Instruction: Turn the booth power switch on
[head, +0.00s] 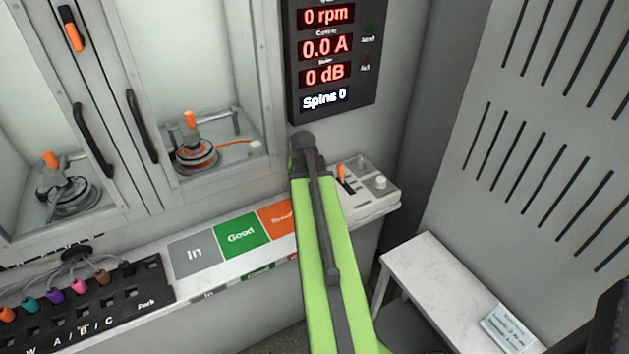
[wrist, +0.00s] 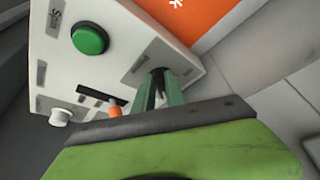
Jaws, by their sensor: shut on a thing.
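The white control box (head: 372,205) stands at the right end of the shelf in the head view. It fills the upper left of the wrist view (wrist: 95,20). My gripper (wrist: 163,88) reaches down onto a small grey labelled plate (wrist: 148,62) at the box's edge. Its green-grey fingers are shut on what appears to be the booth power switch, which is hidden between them. I cannot tell the switch's position. In the head view my arm covers the fingers and that part of the box.
The box also carries a green Spin button (wrist: 90,38), an orange-tipped lever (wrist: 114,108) and a white knob (wrist: 60,117). A display (head: 325,45) above reads 0 rpm, 0.0 A, 0 dB, Spins 0. In, Good and orange zones lie left; a white bench (head: 440,280) stands right.

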